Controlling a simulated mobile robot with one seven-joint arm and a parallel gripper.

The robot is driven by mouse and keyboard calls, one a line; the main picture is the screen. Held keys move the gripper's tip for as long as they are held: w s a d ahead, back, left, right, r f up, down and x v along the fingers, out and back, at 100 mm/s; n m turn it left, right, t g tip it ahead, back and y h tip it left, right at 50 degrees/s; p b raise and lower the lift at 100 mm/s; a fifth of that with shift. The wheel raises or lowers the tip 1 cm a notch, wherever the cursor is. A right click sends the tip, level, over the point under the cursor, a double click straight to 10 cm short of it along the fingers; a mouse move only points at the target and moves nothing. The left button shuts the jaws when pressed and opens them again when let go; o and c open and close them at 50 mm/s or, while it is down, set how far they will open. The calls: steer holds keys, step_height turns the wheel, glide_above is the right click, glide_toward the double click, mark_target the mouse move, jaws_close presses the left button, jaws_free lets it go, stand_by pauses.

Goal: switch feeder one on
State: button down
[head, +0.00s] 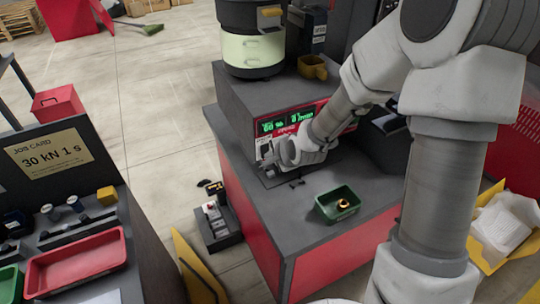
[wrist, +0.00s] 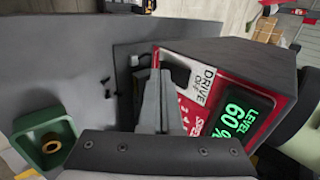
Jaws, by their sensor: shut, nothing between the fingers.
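The feeder's red control panel (head: 288,122) is on the front of a dark housing, with green lit displays. In the wrist view the panel (wrist: 205,95) shows a display reading LEVEL 60 % (wrist: 240,118). A white label reading DRIVE OFF (wrist: 203,84) sits beside a dark switch area (wrist: 180,73). My gripper (wrist: 158,85) is shut and empty, with its fingertips close to that switch area. I cannot tell whether they touch it. The fingers hide part of the panel. In the head view my gripper (head: 268,158) is in front of the panel's lower left, partly hidden by my wrist.
A green tray (head: 322,212) holding a brass ring stands on the grey bench top (head: 300,235). Small black parts (head: 297,184) lie near the panel. The bowl (head: 253,50) sits on the housing. A control box (head: 215,222) is on the floor at left.

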steer(key=shift+w+f, duration=0.1)
steer(key=shift+w, duration=0.05)
stand_by(0.3)
steer(key=shift+r+p, duration=0.6)
steer(key=shift+r, duration=0.3)
